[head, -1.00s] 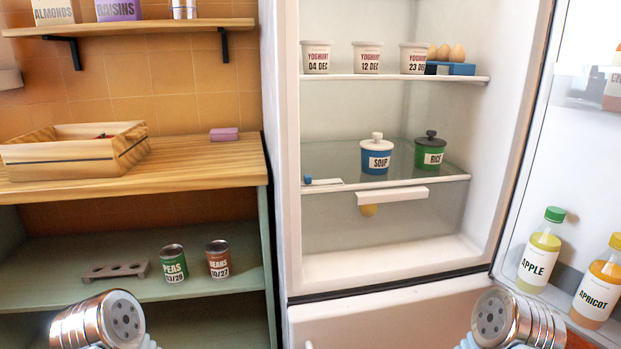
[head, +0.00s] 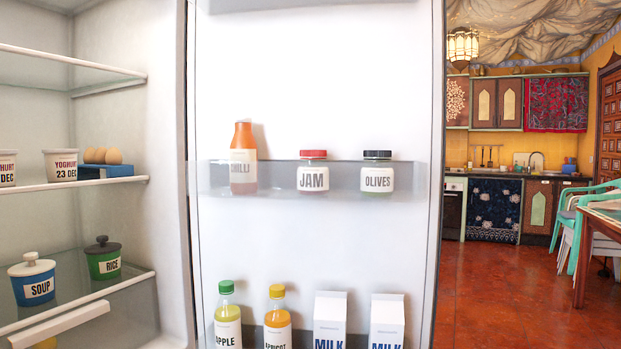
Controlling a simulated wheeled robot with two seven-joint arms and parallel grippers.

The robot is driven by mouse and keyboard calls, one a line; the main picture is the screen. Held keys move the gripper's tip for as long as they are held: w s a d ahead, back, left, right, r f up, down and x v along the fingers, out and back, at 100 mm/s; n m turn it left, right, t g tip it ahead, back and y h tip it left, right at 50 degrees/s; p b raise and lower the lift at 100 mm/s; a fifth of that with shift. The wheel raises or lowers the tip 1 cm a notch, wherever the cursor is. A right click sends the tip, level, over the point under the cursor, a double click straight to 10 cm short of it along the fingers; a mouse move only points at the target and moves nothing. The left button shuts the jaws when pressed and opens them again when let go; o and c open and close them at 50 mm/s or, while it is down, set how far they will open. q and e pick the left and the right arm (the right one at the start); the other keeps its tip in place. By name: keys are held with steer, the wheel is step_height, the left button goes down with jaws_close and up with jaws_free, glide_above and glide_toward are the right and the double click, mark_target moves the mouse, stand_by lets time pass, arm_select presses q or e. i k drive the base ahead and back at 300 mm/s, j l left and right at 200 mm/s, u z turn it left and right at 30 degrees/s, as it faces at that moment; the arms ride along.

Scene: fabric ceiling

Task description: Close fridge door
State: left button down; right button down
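The fridge door (head: 315,110) stands wide open in the middle of the head view, its inner side facing me. Its upper shelf (head: 275,180) holds a chilli bottle (head: 243,160), a jam jar (head: 313,172) and an olives jar (head: 377,174). Lower down are an apple bottle (head: 227,318), an apricot bottle (head: 277,320) and two milk cartons (head: 330,322). The open fridge interior (head: 110,215) is at the left, joined to the door by the hinge side. Neither of my grippers is in view.
Inside the fridge are yoghurt tubs (head: 62,166), eggs in a blue holder (head: 104,162), a soup pot (head: 33,281) and a rice pot (head: 103,260). Right of the door lies open red floor (head: 490,300), with a table (head: 600,215) and green chairs (head: 572,215) at far right.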

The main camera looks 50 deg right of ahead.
mark_target(344, 79)
steer(key=k+l, duration=0.35)
steer(key=l, duration=0.25)
steer(key=k+l+u, duration=0.15)
steer(key=k+l, duration=0.25)
steer(key=l, duration=0.2)
steer(key=k+l, duration=0.4)
steer(key=l, duration=0.15)
steer(key=k+l+u, duration=0.1)
steer(key=l+u, duration=0.2)
steer(key=l, duration=0.95)
steer(key=i+l+u, duration=0.15)
steer(key=l, duration=0.2)
steer(key=i+l+u, duration=0.15)
steer(key=l, duration=0.25)
steer(key=i+l+u, duration=0.15)
steer(key=l, duration=0.3)
steer(key=i+l+u, duration=0.15)
steer(key=l, duration=0.25)
steer(key=i+l+u, duration=0.15)
steer(key=l, duration=0.3)
steer(key=l+u, duration=0.15)
steer(key=l, duration=0.3)
steer(key=k+j, duration=0.1)
steer(key=k, duration=0.45)
steer(key=k+l+z, duration=0.25)
steer(key=k+l, duration=0.4)
